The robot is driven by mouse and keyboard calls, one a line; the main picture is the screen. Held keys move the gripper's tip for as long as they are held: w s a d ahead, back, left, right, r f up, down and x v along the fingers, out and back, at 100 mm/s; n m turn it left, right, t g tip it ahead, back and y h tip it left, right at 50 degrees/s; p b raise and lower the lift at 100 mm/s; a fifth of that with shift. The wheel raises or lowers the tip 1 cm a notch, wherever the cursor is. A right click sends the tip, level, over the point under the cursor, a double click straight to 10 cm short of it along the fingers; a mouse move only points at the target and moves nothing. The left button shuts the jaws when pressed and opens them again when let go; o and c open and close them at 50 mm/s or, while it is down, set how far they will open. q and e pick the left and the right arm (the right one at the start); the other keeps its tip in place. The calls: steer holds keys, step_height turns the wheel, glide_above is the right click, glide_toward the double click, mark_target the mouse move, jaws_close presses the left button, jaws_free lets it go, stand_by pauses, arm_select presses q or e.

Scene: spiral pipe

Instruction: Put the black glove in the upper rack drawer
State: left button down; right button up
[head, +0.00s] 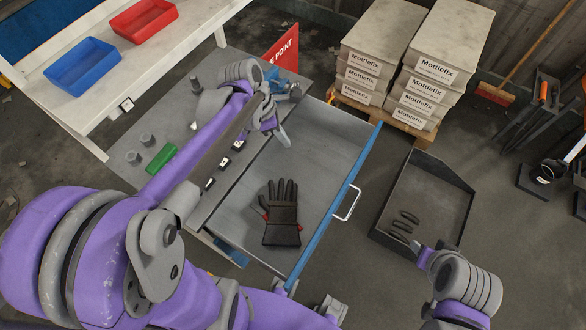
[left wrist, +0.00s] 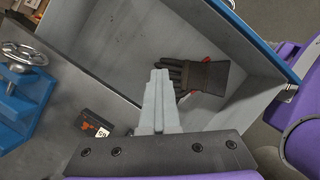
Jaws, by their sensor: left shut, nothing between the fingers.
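The black glove (head: 282,215) with red trim lies flat inside the open grey drawer (head: 318,140) with a blue front edge and pale handle. It also shows in the left wrist view (left wrist: 208,77), on the drawer floor. My left gripper (head: 283,138) is shut and empty, above the drawer's far left part and apart from the glove. Its closed fingers show in the left wrist view (left wrist: 158,95), the glove beyond them. My right gripper (head: 411,243) is low over the black tray, well outside the drawer; its jaw opening is unclear.
A grey worktop left of the drawer bears a blue vise (head: 284,84), a green block (head: 161,158) and small parts. A black floor tray (head: 443,192) holds dark curved pieces. Stacked Mottlefix bags (head: 383,45) stand behind. A white bench holds red and blue bins (head: 83,65).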

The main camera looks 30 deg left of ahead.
arm_select(q)
steer(key=s+d+m+t+y, duration=0.1)
steer(key=s+m, duration=0.4)
steer(key=m, duration=0.7)
steer(key=s+d+m+t+y, duration=0.2)
steer(key=s+d+m, duration=0.2)
steer(key=m, duration=0.9)
steer(key=shift+s+d+f+t+y, duration=0.2)
steer(key=shift+s+d+t+y, duration=0.1)
steer(key=shift+s, duration=0.85)
steer(key=shift+a, duration=0.1)
